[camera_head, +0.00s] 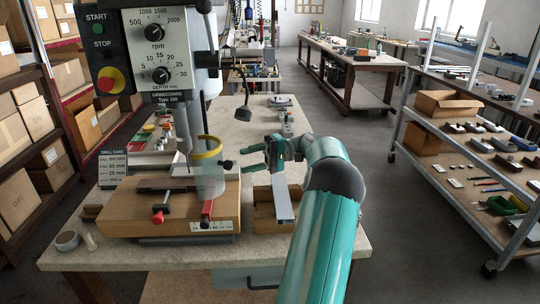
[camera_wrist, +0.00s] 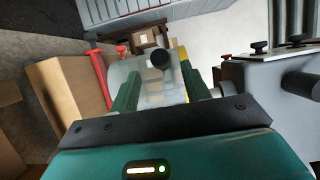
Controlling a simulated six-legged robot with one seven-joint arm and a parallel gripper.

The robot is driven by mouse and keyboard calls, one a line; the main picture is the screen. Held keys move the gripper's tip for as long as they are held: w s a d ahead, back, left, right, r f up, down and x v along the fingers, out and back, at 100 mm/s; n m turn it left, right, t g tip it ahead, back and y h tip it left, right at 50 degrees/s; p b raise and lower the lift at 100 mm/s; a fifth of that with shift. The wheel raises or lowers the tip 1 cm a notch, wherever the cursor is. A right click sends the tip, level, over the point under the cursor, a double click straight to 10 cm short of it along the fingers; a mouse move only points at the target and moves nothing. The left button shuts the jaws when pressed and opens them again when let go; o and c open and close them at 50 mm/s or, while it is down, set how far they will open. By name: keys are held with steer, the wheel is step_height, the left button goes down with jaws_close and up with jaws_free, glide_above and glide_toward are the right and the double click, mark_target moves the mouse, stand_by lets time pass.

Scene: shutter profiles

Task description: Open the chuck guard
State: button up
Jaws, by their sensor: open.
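The chuck guard (camera_head: 208,175) is a clear cylinder with a yellow rim, hanging under the drill press head (camera_head: 160,50). A small black knob (camera_head: 228,165) sticks out from its right side. My gripper (camera_head: 247,158) is just right of the knob, pointing left towards it, with a small gap visible. In the wrist view my gripper (camera_wrist: 160,85) is open, its two green fingers either side of the view of the clear guard (camera_wrist: 150,85). The black knob (camera_wrist: 161,59) shows between and beyond the fingertips. I see no contact with it.
A wooden board (camera_head: 130,215) with red-handled clamps lies under the guard. An open wooden box (camera_head: 265,212) with a metal bar stands below my gripper. A bendy black lamp (camera_head: 242,105) rises behind. A shelf rack (camera_head: 465,150) stands right, across open floor.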

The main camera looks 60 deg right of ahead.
steer(key=v, duration=0.7)
stand_by(0.6)
